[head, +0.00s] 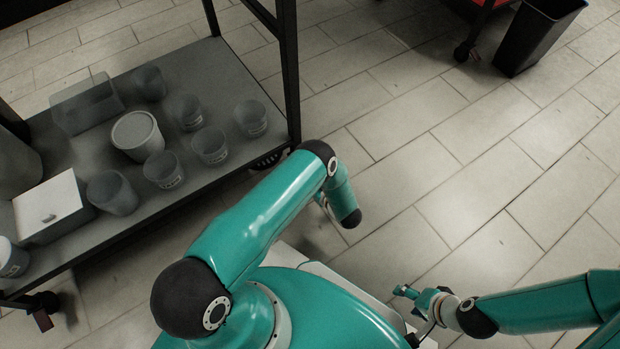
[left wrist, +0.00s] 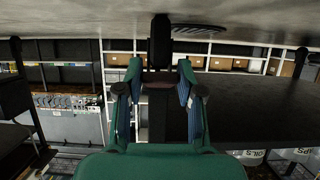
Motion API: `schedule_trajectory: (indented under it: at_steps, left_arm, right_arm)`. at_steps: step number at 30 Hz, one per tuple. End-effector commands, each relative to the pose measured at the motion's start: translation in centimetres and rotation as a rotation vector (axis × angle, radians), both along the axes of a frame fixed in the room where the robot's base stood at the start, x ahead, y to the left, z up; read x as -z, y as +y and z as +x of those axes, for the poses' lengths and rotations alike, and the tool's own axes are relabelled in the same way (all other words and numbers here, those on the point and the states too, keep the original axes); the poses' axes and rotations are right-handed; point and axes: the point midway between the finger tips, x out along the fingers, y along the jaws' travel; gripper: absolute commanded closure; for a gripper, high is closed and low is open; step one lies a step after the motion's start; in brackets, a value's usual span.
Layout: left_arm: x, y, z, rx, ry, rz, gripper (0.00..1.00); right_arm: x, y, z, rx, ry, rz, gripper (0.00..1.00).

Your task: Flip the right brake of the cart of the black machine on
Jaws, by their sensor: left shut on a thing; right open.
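The dark cart (head: 225,75) stands at the left in the head view. A caster with a reddish pedal (head: 42,320) shows under its near left end, and a dark part (head: 265,160) shows low at its right end, partly behind my left arm. In the left wrist view, which looks upside down, my left gripper (left wrist: 159,72) has its fingers on both sides of a dark brake-like piece (left wrist: 160,77) below a black caster wheel (left wrist: 160,38). The exact contact is unclear. In the head view the left arm mostly hides this gripper. My right gripper (head: 405,291) is open and empty over the floor.
Several grey cups (head: 210,145), a clear box (head: 87,104) and a white-lidded box (head: 50,205) stand on the cart. A black bin (head: 540,38) and a red cart (head: 488,4) stand at the top right. The tiled floor between is clear.

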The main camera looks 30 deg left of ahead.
Motion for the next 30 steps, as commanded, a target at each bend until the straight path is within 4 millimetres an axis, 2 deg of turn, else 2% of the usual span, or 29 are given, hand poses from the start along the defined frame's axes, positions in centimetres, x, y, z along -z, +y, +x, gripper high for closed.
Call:
schedule_trajectory:
  at_steps: [1,13,14,18,30]
  left_arm:
    - [0.32,0.1,-0.49,-0.009,0.007,0.005,0.98]
    - [0.32,0.11,-0.51,-0.008,0.006,0.01,0.98]
    - [0.32,0.11,-0.51,-0.008,0.006,0.01,0.58]
    - [0.26,0.09,-0.4,-0.006,0.005,0.01,0.38]
    - [-0.07,-0.44,-0.28,-0.002,-0.001,0.009,0.38]
  right_arm:
    - [0.06,0.0,0.0,0.0,0.0,0.0,0.38]
    - [0.06,0.0,0.0,0.0,0.0,0.0,0.38]
    - [0.06,0.0,0.0,0.0,0.0,0.0,0.38]
    - [0.06,0.0,0.0,0.0,0.0,0.0,0.38]
    - [0.0,-0.01,0.0,0.0,0.0,0.0,0.38]
